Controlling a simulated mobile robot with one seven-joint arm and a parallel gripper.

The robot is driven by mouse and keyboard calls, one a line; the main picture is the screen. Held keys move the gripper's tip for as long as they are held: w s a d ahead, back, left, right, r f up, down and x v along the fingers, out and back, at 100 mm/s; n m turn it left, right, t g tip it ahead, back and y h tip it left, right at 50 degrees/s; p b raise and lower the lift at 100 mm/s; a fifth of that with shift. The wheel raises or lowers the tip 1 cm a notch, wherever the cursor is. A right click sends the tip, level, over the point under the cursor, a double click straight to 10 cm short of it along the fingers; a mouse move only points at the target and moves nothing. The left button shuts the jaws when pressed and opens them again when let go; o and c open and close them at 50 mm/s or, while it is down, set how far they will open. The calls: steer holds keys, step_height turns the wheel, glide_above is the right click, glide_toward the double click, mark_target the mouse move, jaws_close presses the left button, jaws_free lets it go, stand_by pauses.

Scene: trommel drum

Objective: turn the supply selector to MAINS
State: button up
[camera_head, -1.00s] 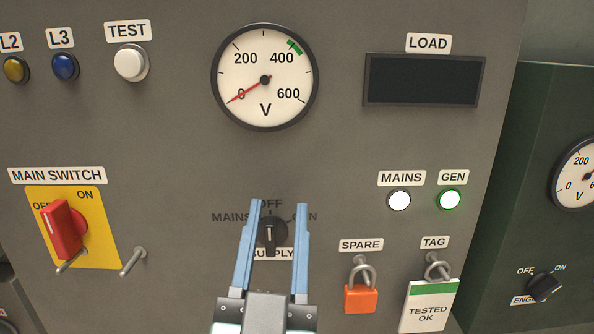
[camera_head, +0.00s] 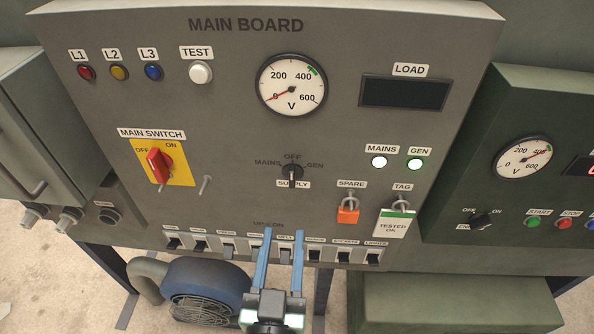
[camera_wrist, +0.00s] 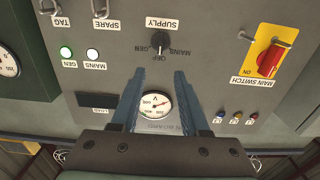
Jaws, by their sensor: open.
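The supply selector (camera_head: 292,172) is a black knob on the grey main board (camera_head: 330,60), with MAINS marked to its left, OFF above and GEN to its right. Its handle stands about upright, in line with OFF; I cannot tell its pointer end surely. In the wrist view, which is upside down, the selector (camera_wrist: 160,42) shows beyond the fingertips. My gripper (camera_head: 283,232) is open and empty, its two blue fingers apart. In the head view it shows below the selector, over the breaker row. In the wrist view my gripper (camera_wrist: 160,72) is clear of the knob.
Padlock (camera_head: 348,214) and tag (camera_head: 393,223) hang right of the selector. The red main switch (camera_head: 160,165) and a bare peg (camera_head: 205,186) stick out at left. The GEN lamp (camera_head: 415,164) glows green; the voltmeter (camera_head: 291,85) needle is at 0. Breakers (camera_head: 228,250) line the bottom.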

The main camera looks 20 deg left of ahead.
mark_target(292, 177)
steer(key=p+x, duration=0.5)
steer(key=x, duration=0.6)
steer(key=shift+w+a, duration=0.15)
steer(key=shift+w, duration=0.15)
steer(key=shift+w+a, duration=0.15)
steer(key=shift+w, duration=0.4)
steer(key=shift+f, duration=0.1)
jaws_close()
